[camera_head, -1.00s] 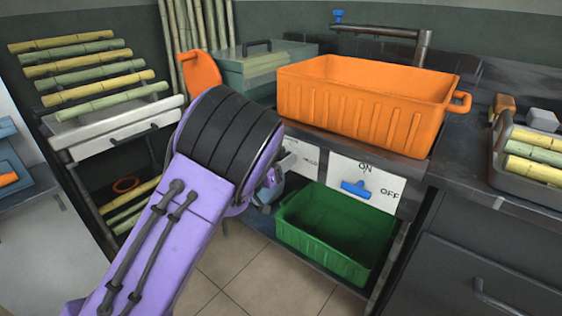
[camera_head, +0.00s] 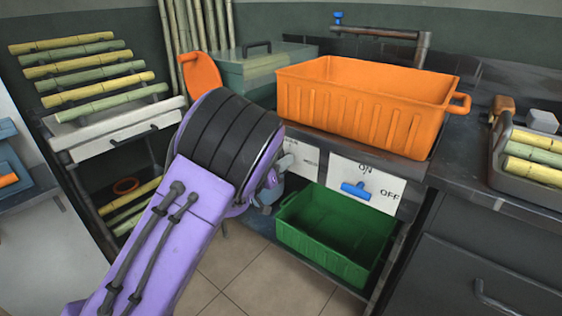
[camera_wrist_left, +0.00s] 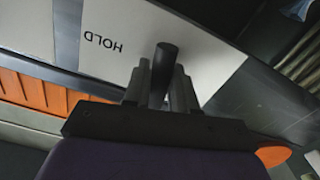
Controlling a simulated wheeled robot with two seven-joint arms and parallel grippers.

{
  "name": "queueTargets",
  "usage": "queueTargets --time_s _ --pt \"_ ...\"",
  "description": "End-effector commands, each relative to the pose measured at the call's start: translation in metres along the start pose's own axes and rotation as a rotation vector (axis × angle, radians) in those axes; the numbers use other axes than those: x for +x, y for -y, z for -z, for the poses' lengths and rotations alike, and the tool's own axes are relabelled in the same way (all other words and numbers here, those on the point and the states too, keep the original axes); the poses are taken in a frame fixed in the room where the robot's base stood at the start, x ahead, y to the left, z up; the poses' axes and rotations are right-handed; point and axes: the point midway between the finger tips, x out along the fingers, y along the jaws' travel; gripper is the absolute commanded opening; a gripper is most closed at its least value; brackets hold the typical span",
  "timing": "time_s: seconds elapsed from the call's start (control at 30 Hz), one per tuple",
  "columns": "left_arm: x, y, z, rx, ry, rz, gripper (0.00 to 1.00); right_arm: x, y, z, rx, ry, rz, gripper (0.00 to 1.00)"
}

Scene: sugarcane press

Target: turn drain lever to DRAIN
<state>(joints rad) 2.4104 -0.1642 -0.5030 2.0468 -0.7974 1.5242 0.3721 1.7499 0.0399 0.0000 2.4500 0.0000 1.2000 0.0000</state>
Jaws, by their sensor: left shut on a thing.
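The drain lever shows in the left wrist view as a dark, round-ended bar (camera_wrist_left: 165,58) between the fingers of my left gripper (camera_wrist_left: 160,83). The gripper is shut on it. Behind the lever is a white label plate (camera_wrist_left: 112,28) with the word HOLD; the word DRAIN is not visible there. In the head view my left gripper (camera_head: 268,192) is at the cabinet front, left of the white plate (camera_head: 303,157), and my arm hides the lever. My right gripper is not in view.
A blue ON/OFF handle (camera_head: 360,190) is to the right of the gripper. A green crate (camera_head: 325,262) is below it. A large orange crate (camera_head: 365,115) stands on the counter above. Cane pieces lie on a rack (camera_head: 75,137) at left.

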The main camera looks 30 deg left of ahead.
Motion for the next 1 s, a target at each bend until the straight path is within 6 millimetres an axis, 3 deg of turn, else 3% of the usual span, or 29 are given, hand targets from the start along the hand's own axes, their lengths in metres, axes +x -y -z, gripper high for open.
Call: queueTargets --time_s 0.73,0.77,0.8,0.83,1.0 --pt "0.0003 0.0001 0.0015 0.0 -0.004 0.0 0.0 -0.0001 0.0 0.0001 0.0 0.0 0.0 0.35" --pt "0.0003 0.0001 0.0016 0.0 -0.004 0.0 0.33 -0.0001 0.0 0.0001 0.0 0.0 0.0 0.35" --pt "0.0003 0.0001 0.0015 0.0 -0.003 0.0 0.46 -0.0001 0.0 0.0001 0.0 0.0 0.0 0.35" --pt "0.0003 0.0001 0.0014 0.0 -0.003 0.0 0.52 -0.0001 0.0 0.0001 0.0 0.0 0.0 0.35" --pt "0.0002 0.0 0.0008 0.0 -0.002 0.0 0.52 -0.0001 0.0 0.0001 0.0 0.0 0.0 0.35"
